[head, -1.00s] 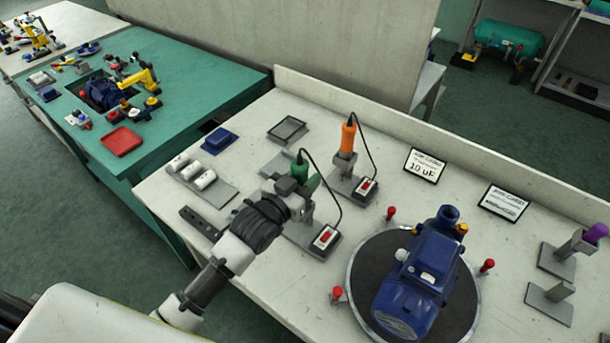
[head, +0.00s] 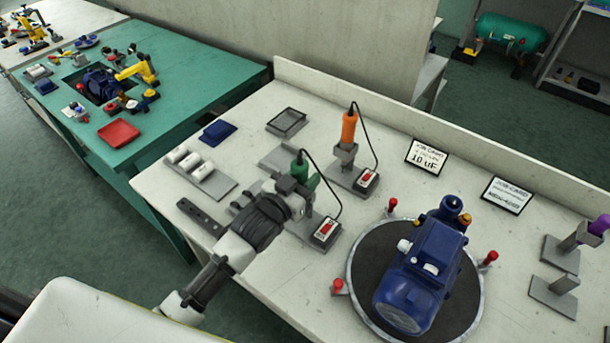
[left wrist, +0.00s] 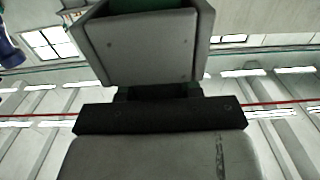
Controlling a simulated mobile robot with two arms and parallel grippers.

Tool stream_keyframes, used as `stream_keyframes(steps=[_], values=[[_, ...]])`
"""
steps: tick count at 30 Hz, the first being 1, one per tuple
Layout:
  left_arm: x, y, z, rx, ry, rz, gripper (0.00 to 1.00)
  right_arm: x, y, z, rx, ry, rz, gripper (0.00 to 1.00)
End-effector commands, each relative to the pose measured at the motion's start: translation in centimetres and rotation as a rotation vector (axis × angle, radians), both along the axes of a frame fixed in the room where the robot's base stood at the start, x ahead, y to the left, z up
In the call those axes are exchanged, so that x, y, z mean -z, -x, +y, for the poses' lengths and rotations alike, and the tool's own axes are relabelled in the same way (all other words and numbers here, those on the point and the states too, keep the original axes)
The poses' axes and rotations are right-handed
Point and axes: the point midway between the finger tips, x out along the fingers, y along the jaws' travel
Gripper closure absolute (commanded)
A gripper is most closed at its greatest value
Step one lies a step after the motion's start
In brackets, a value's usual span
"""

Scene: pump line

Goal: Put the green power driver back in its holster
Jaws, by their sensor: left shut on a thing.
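The driver's grey holster stand (head: 306,209) is partly visible just below the hand. I cannot tell whether the driver is seated in it. In the left wrist view, grey gripper parts fill the middle, with a bit of green (left wrist: 150,4) at the top edge. My right gripper is not in view.
An orange driver (head: 348,128) stands upright in a similar holster behind. A blue pump (head: 420,275) sits on a round turntable (head: 357,297) with red pegs to the right. White cylinders (head: 190,162) on a grey tray and a dark blue tray (head: 218,132) lie to the left.

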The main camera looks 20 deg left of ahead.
Motion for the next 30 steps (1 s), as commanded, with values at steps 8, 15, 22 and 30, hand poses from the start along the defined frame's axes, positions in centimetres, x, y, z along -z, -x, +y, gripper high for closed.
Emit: stream_keyframes(steps=[8, 15, 22, 30], values=[[-0.1, 0.0, 0.0, 0.000, 0.001, -0.003, 0.44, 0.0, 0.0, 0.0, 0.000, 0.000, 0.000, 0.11], [-0.1, 0.0, 0.0, 0.000, 0.000, -0.001, 0.36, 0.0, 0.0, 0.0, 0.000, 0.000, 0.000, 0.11], [-0.1, 0.8, 0.3, 0.000, 0.000, 0.002, 0.36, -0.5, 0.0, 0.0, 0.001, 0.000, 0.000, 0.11], [-0.1, 2.6, 0.9, 0.000, -0.001, 0.002, 0.36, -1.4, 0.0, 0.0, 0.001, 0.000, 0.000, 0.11]])
